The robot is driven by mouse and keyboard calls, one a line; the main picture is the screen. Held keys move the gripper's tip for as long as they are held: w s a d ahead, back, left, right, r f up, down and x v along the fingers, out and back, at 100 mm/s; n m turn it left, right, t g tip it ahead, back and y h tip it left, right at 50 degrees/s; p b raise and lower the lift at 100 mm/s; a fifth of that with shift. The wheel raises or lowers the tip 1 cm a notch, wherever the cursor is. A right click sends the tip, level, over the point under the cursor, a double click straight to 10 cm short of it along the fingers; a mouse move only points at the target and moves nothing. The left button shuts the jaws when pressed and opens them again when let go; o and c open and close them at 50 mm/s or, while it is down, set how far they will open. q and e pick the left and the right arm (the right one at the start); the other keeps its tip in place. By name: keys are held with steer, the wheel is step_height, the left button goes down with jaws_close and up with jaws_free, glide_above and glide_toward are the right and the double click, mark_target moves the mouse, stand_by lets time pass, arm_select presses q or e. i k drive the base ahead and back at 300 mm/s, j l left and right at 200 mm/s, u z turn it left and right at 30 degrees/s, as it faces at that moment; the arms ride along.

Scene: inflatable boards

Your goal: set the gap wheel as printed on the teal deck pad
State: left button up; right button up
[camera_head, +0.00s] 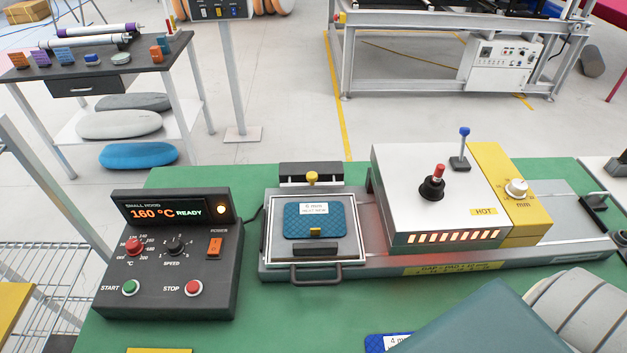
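The teal deck pad (298,223) lies flat in the metal tray of the machine. Its white label (314,208) seems to read "6 mm" above a smaller line that is hard to read. A small yellow tab stands on the pad's front part. The gap wheel (517,188) is a pale knob on top of the yellow block (495,160), with "mm" printed beside it. Its scale marks are too small for me to read the setting.
A grey housing marked "HOT" (410,195), with a red-topped knob (432,186), stands left of the wheel. A control box (170,290) shows 160 °C READY. A blue pad labelled "4 mm" (376,344) is partly hidden at the front. Green bench (290,315) is clear before the tray.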

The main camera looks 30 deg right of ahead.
mark_target(516, 189)
steer(key=k+l+z, duration=0.1)
steer(key=z, duration=0.35)
steer(key=l+z, duration=0.45)
steer(key=k+l+z, duration=0.1)
steer(key=z, duration=0.35)
